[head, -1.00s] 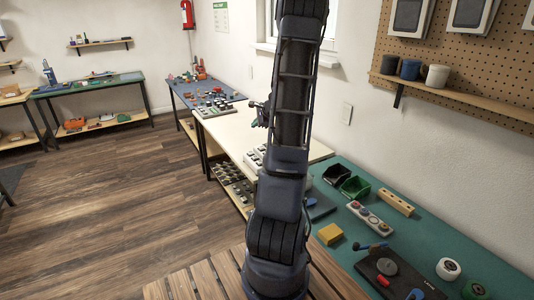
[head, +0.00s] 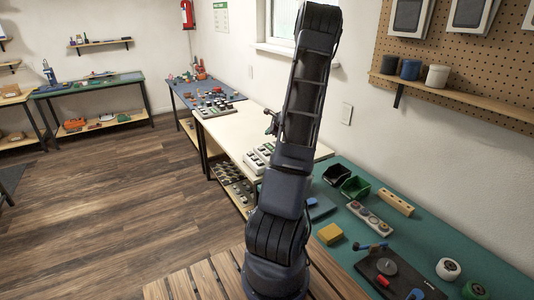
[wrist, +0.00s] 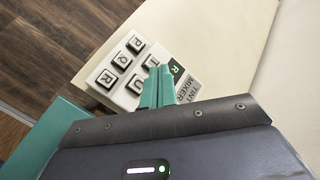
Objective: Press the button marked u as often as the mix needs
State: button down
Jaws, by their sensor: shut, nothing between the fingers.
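The tint mixer (wrist: 192,88) is a white box with dark-rimmed, lettered buttons and a "TINT MIXER" label. The button marked U (wrist: 136,84) shows in the wrist view just left of my fingers. Buttons P (wrist: 135,43), Q (wrist: 122,59) and R (wrist: 107,78) form the row beyond it. A small dark green patch with a pale mark (wrist: 178,69) is partly hidden by my fingers. My gripper (wrist: 160,69) has teal fingers, shut and empty, over the mixer; I cannot tell whether they touch it. In the head view my gripper (head: 271,121) is small and partly hidden by my arm.
The mixer stands on a cream table (head: 228,129). A green bench (head: 415,232) at the right holds bins (head: 355,187), a yellow block (head: 330,234) and a strip of round buttons (head: 370,217). A blue table (head: 185,92) with small parts is further back.

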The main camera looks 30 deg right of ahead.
aim_at(269, 152)
jog(key=shift+f, duration=4.2)
jog(key=shift+f, duration=0.95)
jog(key=shift+r, duration=0.95)
jog(key=shift+r, duration=2.5)
jog(key=shift+a+r, duration=0.1)
